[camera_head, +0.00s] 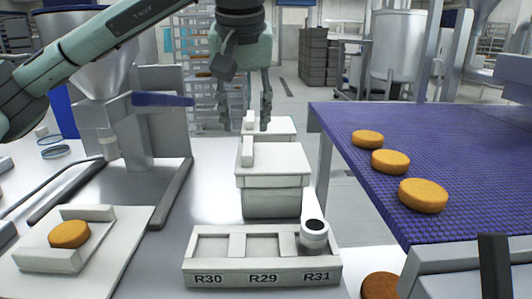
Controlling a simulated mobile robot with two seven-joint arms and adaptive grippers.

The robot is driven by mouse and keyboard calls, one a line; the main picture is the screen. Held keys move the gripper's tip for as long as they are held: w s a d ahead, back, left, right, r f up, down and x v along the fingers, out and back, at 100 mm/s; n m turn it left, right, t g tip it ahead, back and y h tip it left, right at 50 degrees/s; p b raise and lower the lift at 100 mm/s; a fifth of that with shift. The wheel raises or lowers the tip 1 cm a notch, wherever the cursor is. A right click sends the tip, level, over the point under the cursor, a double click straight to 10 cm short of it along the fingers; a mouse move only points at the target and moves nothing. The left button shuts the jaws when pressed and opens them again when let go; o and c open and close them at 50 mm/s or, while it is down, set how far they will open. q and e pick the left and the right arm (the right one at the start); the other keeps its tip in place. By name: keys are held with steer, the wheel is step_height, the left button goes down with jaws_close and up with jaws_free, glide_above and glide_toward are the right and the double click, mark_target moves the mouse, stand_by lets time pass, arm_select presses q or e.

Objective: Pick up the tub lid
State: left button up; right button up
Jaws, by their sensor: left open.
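A white tub (272,203) stands on the steel table with its white lid (285,165) on it. A block-like handle (247,151) stands up on the lid near its left edge. My left gripper (245,112) points down with its two fingers apart and nothing seen between them but background. In the head view its fingertips show just above the handle; I cannot tell the exact distance in depth. A second white lidded box (280,127) shows behind, partly hidden by the gripper. My right gripper is not in view.
A filling machine (120,130) and a tray holding an orange round (69,234) are left. A blue conveyor (450,150) carries rounds at right.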

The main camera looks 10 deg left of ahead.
mark_target(247, 145)
arm_select(q)
steer(key=shift+x, duration=2.8)
steer(key=shift+s+d+f, duration=0.1)
steer(key=shift+s+f, duration=0.05)
steer(key=shift+f, duration=0.1)
jaws_close()
